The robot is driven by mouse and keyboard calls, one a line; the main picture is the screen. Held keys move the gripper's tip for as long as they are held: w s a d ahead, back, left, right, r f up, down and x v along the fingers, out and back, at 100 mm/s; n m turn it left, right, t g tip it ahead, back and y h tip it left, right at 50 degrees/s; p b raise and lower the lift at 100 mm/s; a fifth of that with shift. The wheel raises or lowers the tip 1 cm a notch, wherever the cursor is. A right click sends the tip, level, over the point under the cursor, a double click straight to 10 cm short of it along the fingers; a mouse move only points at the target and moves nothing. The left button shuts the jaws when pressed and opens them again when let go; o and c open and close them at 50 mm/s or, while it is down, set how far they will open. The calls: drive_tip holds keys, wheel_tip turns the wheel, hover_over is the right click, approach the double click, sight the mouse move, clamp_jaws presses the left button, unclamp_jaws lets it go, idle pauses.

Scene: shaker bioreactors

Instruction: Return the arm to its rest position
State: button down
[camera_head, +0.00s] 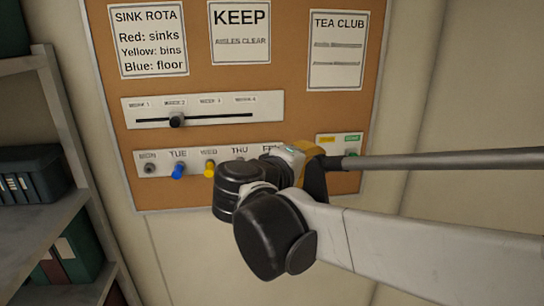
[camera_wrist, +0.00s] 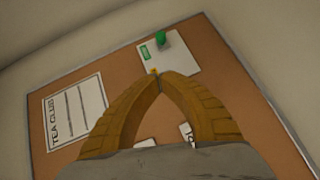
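My arm reaches in from the right in the head view and is stretched out in front of a cork notice board (camera_head: 300,110). My gripper (camera_head: 325,160) is partly hidden by my wrist there, near the board's lower right. In the wrist view my gripper (camera_wrist: 159,77) shows its two yellow-brown fingers meeting at the tips, with nothing visible between them. The fingertips point at the edge of a white plate (camera_wrist: 168,60) with a green knob (camera_wrist: 161,38). A small yellow spot shows by the tips. I cannot tell whether the tips touch the board.
The board carries a slider strip (camera_head: 200,110) and a row of day pegs, including a blue peg (camera_head: 178,171) and a yellow peg (camera_head: 210,168). My arm hides part of the row. A shelf (camera_head: 55,110) with binders stands at left. Bare wall lies below the board.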

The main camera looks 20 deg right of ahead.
drive_tip(key=s+a+f+y+b, duration=0.1)
drive_tip(key=s+f+y+b, duration=0.1)
drive_tip(key=f+b, duration=0.65)
drive_tip(key=s+a+f+m+g+y+b, duration=0.1)
drive_tip(key=s+a+f+y+b, duration=0.2)
drive_tip(key=f, duration=1)
drive_tip(key=s+f+y+b, duration=0.2)
drive_tip(key=f+b, duration=0.5)
drive_tip(key=f, duration=0.3)
drive_tip(key=s+a+f+m+y+b, duration=0.1)
drive_tip(key=s+a+f+y+b, duration=0.1)
drive_tip(key=f+b, duration=0.3)
drive_tip(key=s+a+f+m+y+b, duration=0.1)
drive_tip(key=a+f+b, duration=0.4)
drive_tip(key=f, duration=0.5)
drive_tip(key=s+a+f+y+b, duration=0.2)
drive_tip(key=a+f+y+b, duration=0.1)
drive_tip(key=f+b, duration=0.3)
wheel_tip(320, 180, down, 2)
drive_tip(key=shift+s+a+f+m+y+b, duration=0.15)
drive_tip(key=shift+s+a+m+y+b, duration=0.15)
drive_tip(key=shift+s+m, duration=0.1)
